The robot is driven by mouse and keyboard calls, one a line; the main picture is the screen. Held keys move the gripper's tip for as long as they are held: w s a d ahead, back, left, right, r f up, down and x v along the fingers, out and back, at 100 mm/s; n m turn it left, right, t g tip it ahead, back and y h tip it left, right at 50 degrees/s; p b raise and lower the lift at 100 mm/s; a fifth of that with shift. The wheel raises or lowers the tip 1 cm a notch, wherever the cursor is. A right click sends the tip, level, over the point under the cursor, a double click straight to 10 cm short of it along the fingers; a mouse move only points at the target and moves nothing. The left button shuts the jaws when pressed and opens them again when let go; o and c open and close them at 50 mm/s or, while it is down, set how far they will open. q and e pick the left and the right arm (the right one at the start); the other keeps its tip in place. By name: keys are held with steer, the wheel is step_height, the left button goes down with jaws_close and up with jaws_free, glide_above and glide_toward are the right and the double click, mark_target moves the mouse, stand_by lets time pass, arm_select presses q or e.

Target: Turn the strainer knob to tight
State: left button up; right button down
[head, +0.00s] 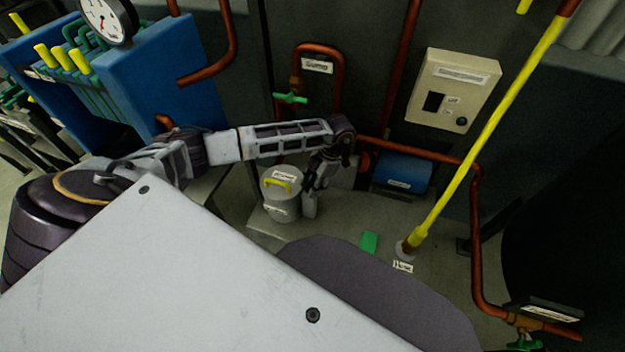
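A grey cylindrical canister (281,205) stands on a low plinth left of centre, with small labels on its top and side that I cannot read surely. A yellow bar-shaped handle (278,184) lies across its top; it may be the strainer knob. My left gripper (311,200) points down just right of the canister, beside it rather than over the yellow handle. Whether it touches the canister, and how far its fingers are apart, I cannot tell. My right gripper is not in view.
Copper pipes with a green valve (291,98) rise behind my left forearm. A blue cylinder (402,172), a beige switch box (453,90) and a long yellow lever (490,130) stand to the right. A green block (369,242) lies on the floor.

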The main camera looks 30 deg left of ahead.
arm_select(q)
steer(key=c, duration=0.5)
steer(key=shift+o, duration=0.2)
steer(key=shift+m+t+y, duration=0.5)
steer(key=shift+m+y, duration=0.1)
steer(key=shift+m, duration=1.4)
steer(key=m+t, duration=0.1)
steer(key=m, duration=0.2)
steer(key=shift+s+d+m+y, duration=0.1)
steer(key=shift+s+m+y, duration=0.05)
steer(key=shift+m+y, duration=0.2)
steer(key=m+t, duration=0.1)
steer(key=m, duration=0.1)
steer(key=m+t, duration=0.1)
steer(key=m, duration=0.1)
steer(key=shift+s+m+y, duration=0.1)
steer(key=shift+m+y, duration=0.15)
steer(key=shift+s+m+t, duration=0.1)
steer(key=shift+m+t, duration=0.8)
steer(key=shift+m, duration=1.4)
